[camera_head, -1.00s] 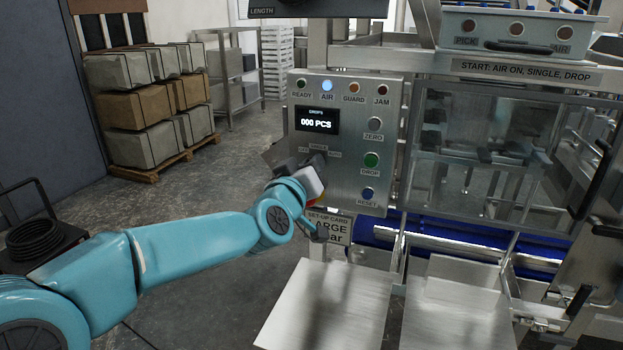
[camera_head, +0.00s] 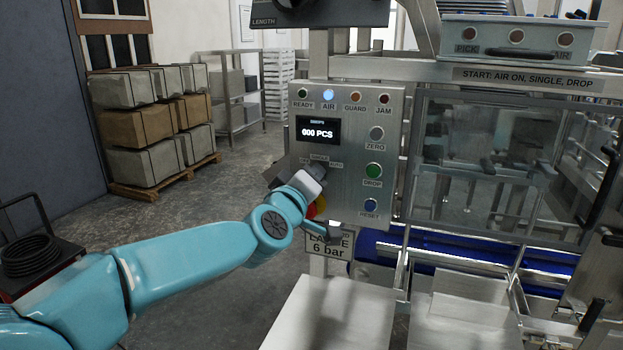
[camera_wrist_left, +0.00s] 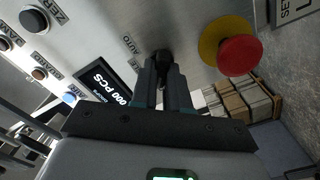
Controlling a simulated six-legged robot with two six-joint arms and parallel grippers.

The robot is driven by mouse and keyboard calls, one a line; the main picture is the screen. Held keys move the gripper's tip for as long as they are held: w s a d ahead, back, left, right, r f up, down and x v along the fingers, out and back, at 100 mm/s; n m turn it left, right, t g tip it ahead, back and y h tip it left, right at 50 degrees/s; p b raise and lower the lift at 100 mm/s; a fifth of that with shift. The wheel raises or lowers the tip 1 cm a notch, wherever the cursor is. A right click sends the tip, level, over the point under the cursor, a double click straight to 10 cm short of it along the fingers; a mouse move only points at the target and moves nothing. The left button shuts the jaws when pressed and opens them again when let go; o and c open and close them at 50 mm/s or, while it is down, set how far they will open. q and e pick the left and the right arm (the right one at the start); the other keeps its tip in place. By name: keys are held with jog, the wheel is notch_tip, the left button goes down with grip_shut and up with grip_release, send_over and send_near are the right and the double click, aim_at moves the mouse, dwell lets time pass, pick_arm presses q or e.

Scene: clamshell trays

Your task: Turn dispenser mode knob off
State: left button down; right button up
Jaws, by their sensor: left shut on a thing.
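The mode knob (camera_wrist_left: 163,58) is black and sits on the grey control panel (camera_head: 348,188), below the display, by the OFF, SINGLE and AUTO labels. My left gripper (camera_wrist_left: 163,72) is shut on the knob, one finger on each side of it in the left wrist view. In the head view my left gripper (camera_head: 317,172) is against the panel and hides most of the knob, so its pointing direction cannot be read. The display (camera_head: 318,130) reads 000 PCS. The AIR lamp (camera_head: 328,95) is lit. My right gripper is not in view.
A red stop button (camera_wrist_left: 240,55) on a yellow base sits close beside the knob. The drop button (camera_head: 373,171) and other buttons line the panel's right side. A set-up card (camera_head: 329,243) hangs below. Metal trays (camera_head: 325,315) stand in front; stacked boxes (camera_head: 140,130) are far left.

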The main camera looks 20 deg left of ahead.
pick_arm(q)
jog(key=c, duration=1.1)
grip_release()
jog(key=shift+s, duration=0.1)
jog(key=s, duration=1.6)
jog(key=shift+a, duration=0.25)
